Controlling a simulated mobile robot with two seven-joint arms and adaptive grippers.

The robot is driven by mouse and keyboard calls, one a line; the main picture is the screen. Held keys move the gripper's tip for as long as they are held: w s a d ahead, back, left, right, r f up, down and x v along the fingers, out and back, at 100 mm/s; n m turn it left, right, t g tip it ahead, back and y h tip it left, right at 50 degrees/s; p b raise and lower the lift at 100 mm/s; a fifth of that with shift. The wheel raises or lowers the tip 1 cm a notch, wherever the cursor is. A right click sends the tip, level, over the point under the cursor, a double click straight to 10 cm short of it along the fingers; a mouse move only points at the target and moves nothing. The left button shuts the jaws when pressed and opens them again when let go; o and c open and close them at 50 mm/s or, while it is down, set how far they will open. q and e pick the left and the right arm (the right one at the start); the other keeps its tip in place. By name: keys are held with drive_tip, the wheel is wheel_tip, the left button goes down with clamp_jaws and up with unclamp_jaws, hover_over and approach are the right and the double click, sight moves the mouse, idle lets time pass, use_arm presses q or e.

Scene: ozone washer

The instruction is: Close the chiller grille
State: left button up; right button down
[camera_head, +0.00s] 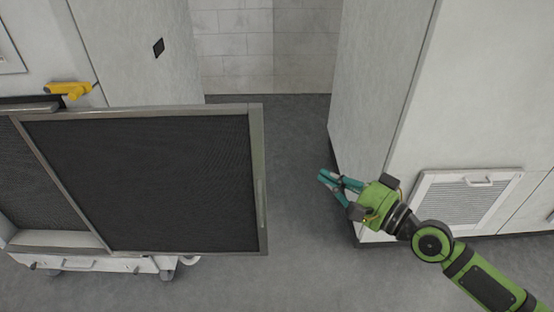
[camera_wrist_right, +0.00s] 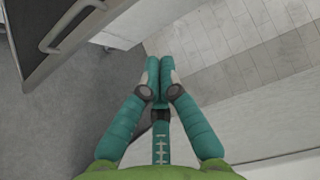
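The chiller grille (camera_head: 140,185) appears to be the large dark mesh panel in a grey metal frame at the left of the head view. It stands open, reaching out over the floor, with a bar handle (camera_head: 262,203) on its right edge. In the right wrist view its framed edge and handle (camera_wrist_right: 70,27) show at the upper left. My right gripper (camera_head: 325,178) is to the right of the grille, apart from it. Its teal fingertips meet in the right wrist view (camera_wrist_right: 160,65), with nothing between them. My left gripper is out of view.
A white cabinet (camera_head: 375,90) with a small white louvred vent (camera_head: 465,200) stands at the right. A yellow fitting (camera_head: 68,90) shows behind the grille at the upper left. Grey floor (camera_head: 297,150) lies clear between the grille and the right cabinet. A tiled wall (camera_head: 240,50) closes the back.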

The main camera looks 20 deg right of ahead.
use_arm(q)
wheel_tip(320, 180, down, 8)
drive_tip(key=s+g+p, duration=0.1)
drive_tip(key=p, duration=0.1)
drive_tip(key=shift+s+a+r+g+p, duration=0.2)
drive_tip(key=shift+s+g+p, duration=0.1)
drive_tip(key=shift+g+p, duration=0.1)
use_arm(e)
drive_tip(key=s+a+x, duration=0.1)
drive_tip(key=a+x, duration=0.1)
drive_tip(key=x, duration=0.9)
drive_tip(key=shift+a, duration=0.4)
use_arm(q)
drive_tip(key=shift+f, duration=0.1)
use_arm(e)
drive_tip(key=shift+w+a, duration=0.1)
